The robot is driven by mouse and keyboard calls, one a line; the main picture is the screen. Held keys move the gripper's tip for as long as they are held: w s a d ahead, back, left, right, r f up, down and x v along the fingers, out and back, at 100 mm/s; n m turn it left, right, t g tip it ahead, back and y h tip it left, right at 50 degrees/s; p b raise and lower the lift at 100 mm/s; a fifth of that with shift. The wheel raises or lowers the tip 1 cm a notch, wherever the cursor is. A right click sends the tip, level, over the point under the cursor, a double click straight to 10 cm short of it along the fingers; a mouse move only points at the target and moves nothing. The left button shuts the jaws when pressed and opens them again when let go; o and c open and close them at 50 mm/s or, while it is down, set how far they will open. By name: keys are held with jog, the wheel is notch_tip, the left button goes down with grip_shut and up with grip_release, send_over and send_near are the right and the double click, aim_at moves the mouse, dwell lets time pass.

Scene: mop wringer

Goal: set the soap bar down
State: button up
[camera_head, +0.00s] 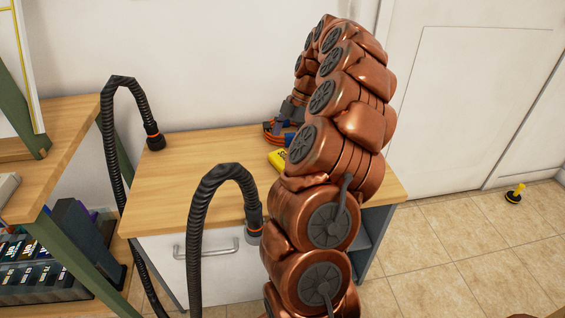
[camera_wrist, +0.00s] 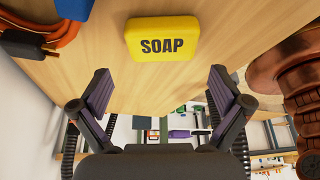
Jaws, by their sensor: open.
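The yellow soap bar (camera_wrist: 162,38), with SOAP printed on it in dark letters, lies on the wooden top (camera_wrist: 135,83) of a cabinet. It also shows in the head view (camera_head: 277,159), partly hidden behind my copper arm. My gripper (camera_wrist: 161,92) is open and empty, its two dark fingers with purplish pads spread wide. The soap is apart from the fingers, beyond their tips in the wrist view. In the head view my gripper is mostly hidden by my arm.
An orange cable coil (camera_head: 280,130) lies behind the soap, close to the wall. Black hoses (camera_head: 208,195) arch over the cabinet's left side and front. A wooden shelf (camera_head: 60,140) stands at the left. The left part of the cabinet top (camera_head: 185,165) is clear.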

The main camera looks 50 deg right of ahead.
aim_at(282, 157)
jog(key=x, duration=0.1)
jog(key=b+x, duration=0.1)
jog(key=x, duration=0.2)
jog(key=shift+s+d+f, duration=0.15)
jog(key=shift+s+f, duration=0.1)
jog(key=shift+f, duration=0.45)
jog(key=shift+w, duration=0.1)
jog(key=c, duration=1.1)
jog(key=shift+r, duration=0.1)
